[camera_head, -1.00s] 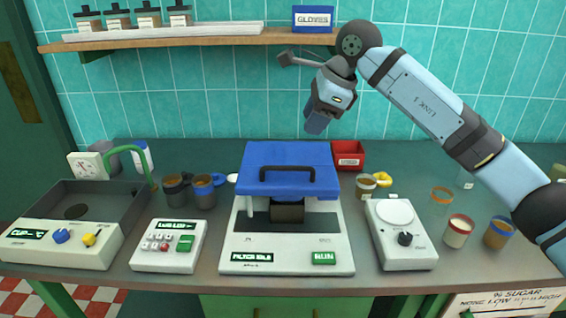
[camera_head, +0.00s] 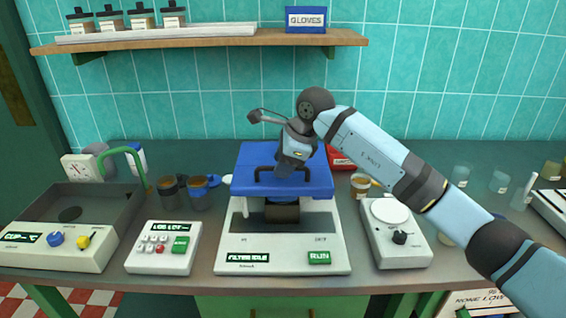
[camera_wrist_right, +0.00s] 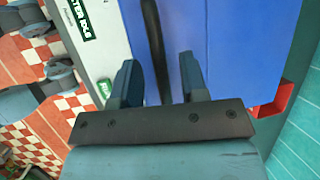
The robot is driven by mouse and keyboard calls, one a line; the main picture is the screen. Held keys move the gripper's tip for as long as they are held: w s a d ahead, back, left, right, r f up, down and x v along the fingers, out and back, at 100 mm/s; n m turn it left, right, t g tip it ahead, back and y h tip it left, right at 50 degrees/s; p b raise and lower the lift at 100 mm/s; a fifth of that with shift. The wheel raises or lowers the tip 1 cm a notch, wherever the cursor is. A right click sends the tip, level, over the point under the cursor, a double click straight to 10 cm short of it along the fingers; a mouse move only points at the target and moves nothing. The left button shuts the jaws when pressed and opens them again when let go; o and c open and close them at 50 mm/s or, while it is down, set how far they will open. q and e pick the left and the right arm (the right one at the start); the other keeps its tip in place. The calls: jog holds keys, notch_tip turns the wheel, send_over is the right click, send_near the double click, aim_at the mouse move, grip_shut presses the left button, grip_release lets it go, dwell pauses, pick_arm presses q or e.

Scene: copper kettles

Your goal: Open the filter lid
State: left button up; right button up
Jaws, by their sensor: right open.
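The filter machine (camera_head: 236,237) stands in the middle of the counter. Its blue lid (camera_head: 318,182) lies flat on top and looks shut, with a dark bar handle (camera_head: 262,174) near the front edge. My right gripper (camera_head: 284,172) is over the lid at the handle. In the right wrist view the gripper (camera_wrist_right: 160,80) has its two fingers apart, with the dark handle (camera_wrist_right: 152,35) running between them and the blue lid (camera_wrist_right: 225,45) behind. Whether the fingers touch the handle I cannot tell. My left gripper is not in view.
A scale (camera_head: 398,250) stands right of the machine, with a red bin (camera_head: 338,160) behind. A keypad box (camera_head: 163,250), dark cups (camera_head: 168,190) and a sink unit (camera_head: 60,255) stand to the left. A wall shelf (camera_head: 200,42) runs above the counter.

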grip_shut()
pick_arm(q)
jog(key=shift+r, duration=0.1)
pick_arm(e)
jog(key=shift+r, duration=0.1)
